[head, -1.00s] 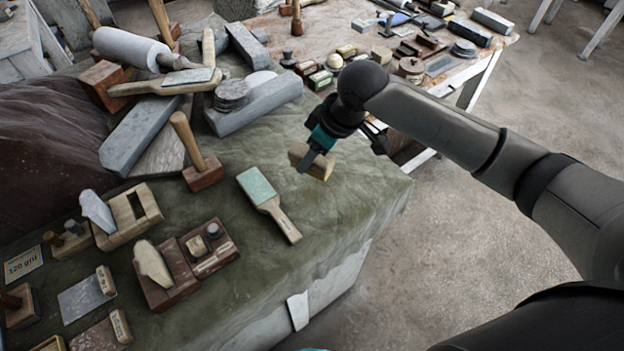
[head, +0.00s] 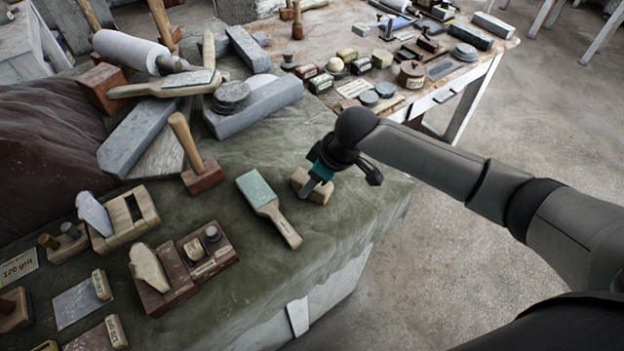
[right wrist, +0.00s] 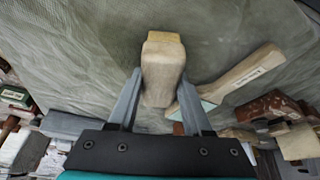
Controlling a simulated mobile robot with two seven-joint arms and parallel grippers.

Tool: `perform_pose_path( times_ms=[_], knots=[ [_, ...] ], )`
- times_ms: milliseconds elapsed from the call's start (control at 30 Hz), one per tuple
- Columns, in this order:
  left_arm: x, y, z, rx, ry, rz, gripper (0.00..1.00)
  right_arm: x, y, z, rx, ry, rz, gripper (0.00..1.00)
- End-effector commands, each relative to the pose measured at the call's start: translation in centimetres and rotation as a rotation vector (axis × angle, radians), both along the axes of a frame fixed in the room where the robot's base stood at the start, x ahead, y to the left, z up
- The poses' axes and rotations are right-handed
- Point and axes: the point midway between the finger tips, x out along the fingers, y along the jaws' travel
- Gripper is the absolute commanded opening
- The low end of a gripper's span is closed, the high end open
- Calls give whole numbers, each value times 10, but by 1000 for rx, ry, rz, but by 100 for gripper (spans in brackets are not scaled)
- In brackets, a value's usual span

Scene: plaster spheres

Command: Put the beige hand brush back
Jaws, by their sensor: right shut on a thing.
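The beige hand brush (head: 303,180) is a small pale wooden block with rounded edges. My right gripper (head: 316,184) is shut on it, low over the green cloth near the table's right edge. I cannot tell whether the brush touches the cloth. In the right wrist view the brush (right wrist: 163,72) sits between the two fingers of the right gripper (right wrist: 160,82), with its far end sticking out past the tips. My left gripper is not in view.
A paddle with a green pad (head: 258,190) lies just left of the brush. A wooden mallet (head: 203,176) stands farther left. Holders with scrapers (head: 160,278) are at the front left. Bare cloth (head: 345,215) lies right of the brush. A second table (head: 440,85) stands behind.

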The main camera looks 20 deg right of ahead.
Motion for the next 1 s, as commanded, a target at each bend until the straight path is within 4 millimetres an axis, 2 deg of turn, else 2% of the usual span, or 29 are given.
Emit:
perform_pose_path(
  times_ms=[33, 267, 567, 767, 1000],
  knots=[
    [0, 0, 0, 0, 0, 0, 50, 0, 0, -1, 0, 0, 0, 53],
    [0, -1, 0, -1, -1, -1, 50, 0, 0, -1, 0, 1, 0, 79],
    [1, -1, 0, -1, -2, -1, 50, 0, 0, 2, 0, 0, 1, 80],
    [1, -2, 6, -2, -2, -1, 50, -6, -6, 24, -1, -1, 1, 80],
    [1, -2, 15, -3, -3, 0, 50, -20, -19, 72, -2, -3, 0, 80]
  ],
)
